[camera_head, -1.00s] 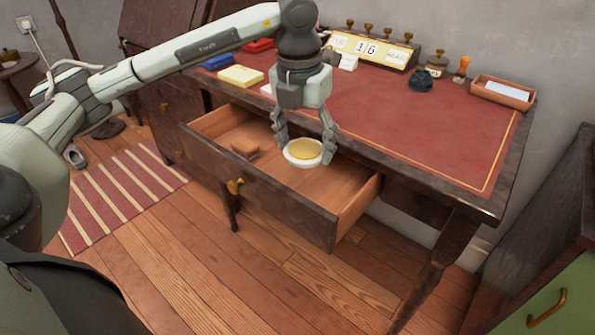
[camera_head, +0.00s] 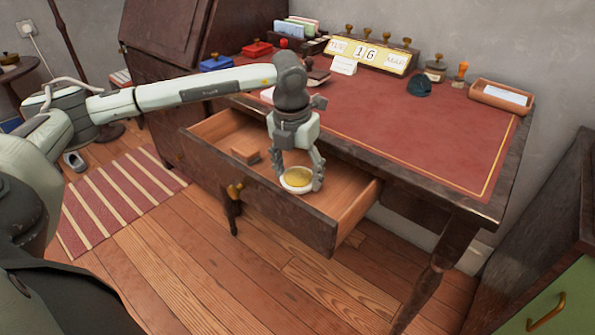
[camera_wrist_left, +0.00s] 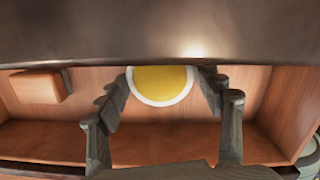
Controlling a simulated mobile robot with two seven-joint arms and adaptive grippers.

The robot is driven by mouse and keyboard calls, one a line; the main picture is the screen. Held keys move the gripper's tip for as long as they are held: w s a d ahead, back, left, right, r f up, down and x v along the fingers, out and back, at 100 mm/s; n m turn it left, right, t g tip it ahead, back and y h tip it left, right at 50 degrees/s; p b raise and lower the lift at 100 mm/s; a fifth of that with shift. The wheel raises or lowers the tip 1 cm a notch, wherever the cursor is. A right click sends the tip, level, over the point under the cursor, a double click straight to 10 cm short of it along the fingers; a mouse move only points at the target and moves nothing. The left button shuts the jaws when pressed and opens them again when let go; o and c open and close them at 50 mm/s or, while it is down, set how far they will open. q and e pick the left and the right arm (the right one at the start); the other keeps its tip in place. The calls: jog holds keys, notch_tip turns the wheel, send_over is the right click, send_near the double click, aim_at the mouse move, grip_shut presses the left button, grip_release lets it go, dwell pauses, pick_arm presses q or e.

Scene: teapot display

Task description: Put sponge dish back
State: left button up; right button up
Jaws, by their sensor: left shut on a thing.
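The sponge dish (camera_head: 297,180) is a small white round dish with a yellow sponge in it. My left gripper (camera_head: 298,174) is shut on it, a finger at each side, inside the open drawer's outline near its front wall. In the left wrist view the dish (camera_wrist_left: 160,84) shows between the two fingers (camera_wrist_left: 160,100), with the drawer floor below. I cannot tell whether the dish touches the drawer floor. The open drawer (camera_head: 281,209) juts from the desk. My right gripper is not in view.
A small brown block (camera_head: 245,153) lies in the drawer's left part; the right part is bare. The red desk top (camera_head: 420,130) overhangs the drawer's back. Stamps, a calendar (camera_head: 367,53) and a tray (camera_head: 502,95) stand along the desk's back.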

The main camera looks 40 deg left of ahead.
aim_at(294, 180)
pick_arm(q)
jog(key=shift+f, duration=0.1)
jog(key=o, duration=1.4)
jog(key=shift+o, duration=0.2)
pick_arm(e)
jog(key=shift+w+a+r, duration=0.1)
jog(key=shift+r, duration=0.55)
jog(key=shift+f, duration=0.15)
pick_arm(q)
notch_tip(294, 180, up, 2)
jog(key=shift+s+r, duration=0.1)
jog(key=shift+r, duration=0.15)
notch_tip(294, 180, up, 10)
jog(key=s, duration=0.1)
jog(key=shift+s+f, duration=0.15)
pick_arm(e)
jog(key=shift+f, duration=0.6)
